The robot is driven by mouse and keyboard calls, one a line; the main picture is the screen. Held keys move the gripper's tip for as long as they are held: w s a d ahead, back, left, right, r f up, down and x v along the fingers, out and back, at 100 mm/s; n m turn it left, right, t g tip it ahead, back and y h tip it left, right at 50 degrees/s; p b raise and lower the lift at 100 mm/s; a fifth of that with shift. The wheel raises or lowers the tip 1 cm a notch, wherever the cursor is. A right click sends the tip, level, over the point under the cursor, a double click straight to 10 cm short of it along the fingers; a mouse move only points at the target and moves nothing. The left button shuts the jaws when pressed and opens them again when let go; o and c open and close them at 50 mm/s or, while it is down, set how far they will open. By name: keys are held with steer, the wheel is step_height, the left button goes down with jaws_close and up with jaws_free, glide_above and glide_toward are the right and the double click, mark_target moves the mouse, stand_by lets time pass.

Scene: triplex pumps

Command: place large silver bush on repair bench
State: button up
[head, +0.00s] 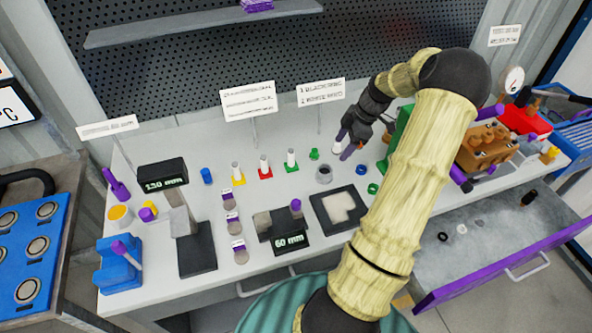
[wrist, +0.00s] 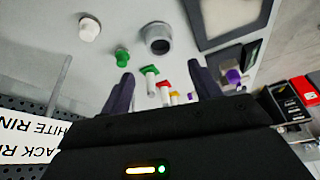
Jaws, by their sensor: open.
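A short, wide silver bush (head: 323,173) with a dark bore stands upright on the long white bench (head: 190,287), near its middle. It also shows in the wrist view, as a grey hollow cylinder (wrist: 157,38) at the top centre. My gripper (head: 345,143) is above the bench, behind and to the right of the bush in the head view. Its purple fingers are spread apart in the wrist view (wrist: 158,78), with nothing held between them. The bush lies beyond the fingertips, apart from them.
A small green part (head: 313,154) and white pins on coloured bases (head: 291,160) stand close to the bush. A dark square tray (head: 318,213) lies in front. A brown pump block (head: 486,147) is at right. An open drawer (head: 478,236) juts out at lower right.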

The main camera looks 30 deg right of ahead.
steer(key=s+a+r+m+h, duration=0.1)
steer(key=a+r+m, duration=0.15)
steer(key=a, duration=0.65)
steer(key=s+a+r+m+g+h, duration=0.1)
steer(key=a+m, duration=0.2)
steer(key=a, duration=0.6)
steer(key=s+a+r+m+h, duration=0.2)
steer(key=a, duration=0.6)
steer(key=s+a+r+m+t, duration=0.1)
steer(key=s+a+m, duration=0.3)
steer(key=s+a, duration=0.2)
steer(key=shift+s+a+r+m, duration=0.25)
steer(key=shift+a+m, duration=0.1)
steer(key=shift+a, duration=0.25)
